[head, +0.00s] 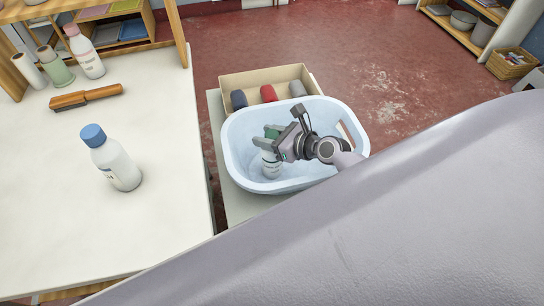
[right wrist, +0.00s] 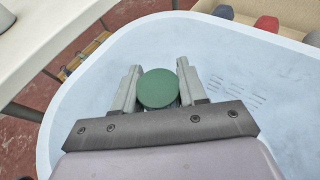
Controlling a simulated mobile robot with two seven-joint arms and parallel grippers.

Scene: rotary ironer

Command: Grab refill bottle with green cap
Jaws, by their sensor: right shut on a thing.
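The refill bottle with the green cap (head: 271,163) is white and stands in or just above the pale blue basket (head: 238,165) in the head view. Its green cap (right wrist: 158,88) shows from above in the right wrist view, between the two fingers. My right gripper (head: 268,142) is shut on this bottle near its top. The bottle's body is hidden below the cap in the right wrist view. I cannot tell whether the bottle touches the basket floor. My left gripper is not in view.
A white table (head: 60,220) on the left holds a blue-capped bottle (head: 111,158), a pink-capped bottle (head: 84,52) and a wooden-handled brush (head: 86,97). A cardboard box (head: 262,77) with several dark, red and grey items stands behind the basket. Red floor is open beyond.

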